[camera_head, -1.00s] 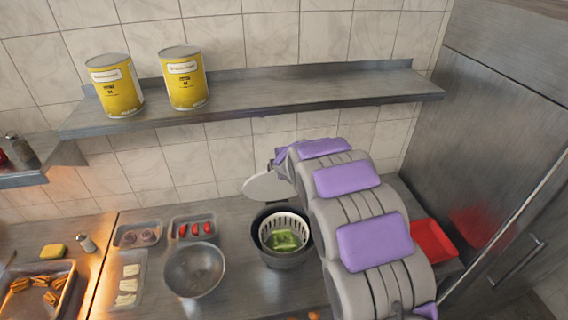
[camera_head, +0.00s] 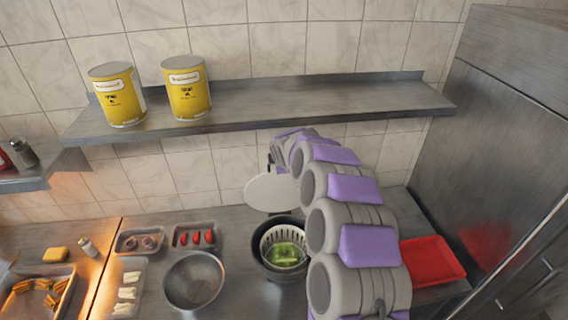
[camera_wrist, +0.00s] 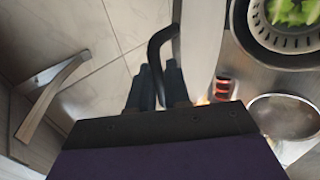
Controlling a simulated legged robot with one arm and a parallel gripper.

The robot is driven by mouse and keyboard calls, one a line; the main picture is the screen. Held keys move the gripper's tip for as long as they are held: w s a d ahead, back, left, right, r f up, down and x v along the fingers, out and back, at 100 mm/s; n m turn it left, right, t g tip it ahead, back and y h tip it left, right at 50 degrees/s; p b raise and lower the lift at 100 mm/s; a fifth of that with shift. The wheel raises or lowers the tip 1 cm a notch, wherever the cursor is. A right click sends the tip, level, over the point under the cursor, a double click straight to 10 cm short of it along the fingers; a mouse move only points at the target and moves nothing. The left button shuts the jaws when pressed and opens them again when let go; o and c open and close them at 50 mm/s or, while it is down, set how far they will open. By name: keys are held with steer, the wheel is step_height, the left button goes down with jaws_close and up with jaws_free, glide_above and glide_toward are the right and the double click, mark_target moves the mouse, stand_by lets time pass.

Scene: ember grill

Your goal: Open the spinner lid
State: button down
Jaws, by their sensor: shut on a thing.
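The salad spinner (camera_head: 268,268) stands on the steel counter, a dark bowl with a white slotted basket and green leaves inside. Its round white lid (camera_head: 272,193) is tilted up at the back of the bowl, so the basket is uncovered. In the wrist view the lid shows edge-on as a pale band (camera_wrist: 203,45), beside the spinner's basket (camera_wrist: 290,38). My gripper (camera_wrist: 160,80) is shut on the dark curved lid handle (camera_wrist: 158,42). In the head view my arm hides the gripper's fingertips.
A metal bowl (camera_head: 194,281) stands left of the spinner. Small trays of tomatoes (camera_head: 194,237), onions (camera_head: 139,240) and pale slices (camera_head: 128,290) lie further left. A red tray (camera_head: 432,262) is at right. A shelf (camera_head: 270,102) with two yellow cans (camera_head: 186,88) runs above.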

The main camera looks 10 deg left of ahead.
steer(key=shift+w+a+f, duration=0.1)
steer(key=shift+w+f, duration=0.1)
steer(key=shift+f, duration=0.15)
stand_by(0.4)
steer(key=c, duration=1.3)
jaws_free()
steer(key=shift+s, duration=0.1)
steer(key=b+v, duration=0.3)
steer(key=v, duration=1.4)
steer(key=shift+w+r, duration=0.25)
steer(key=shift+r, duration=0.3)
steer(key=shift+a, duration=0.1)
